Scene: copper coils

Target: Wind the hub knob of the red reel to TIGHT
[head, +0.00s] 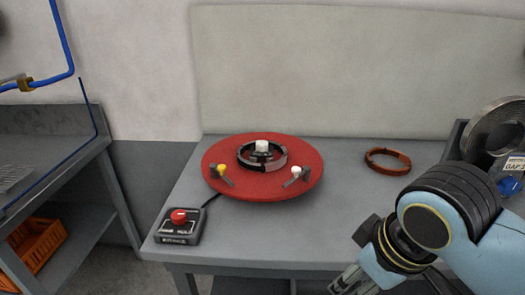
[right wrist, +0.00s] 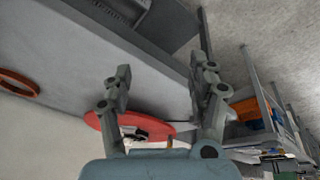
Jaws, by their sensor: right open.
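The red reel (head: 240,183) lies flat as a round red disc on the grey table. A dark ring stands around its centre, and the pale hub knob (head: 262,146) sits on top in the middle; its setting is too small to read. My right gripper (head: 342,284) is at the lower right of the head view, in front of the table and well apart from the reel. In the right wrist view its two fingers (right wrist: 160,90) are spread with nothing between them, and the red reel (right wrist: 108,124) shows beyond them. My left gripper is not in view.
A control box with a red button (head: 179,216) sits at the table's front left, its cable running to the reel. A copper coil ring (head: 388,160) lies to the right of the reel. A grey coil and a blue item (head: 509,186) stand at the far right. The table front centre is clear.

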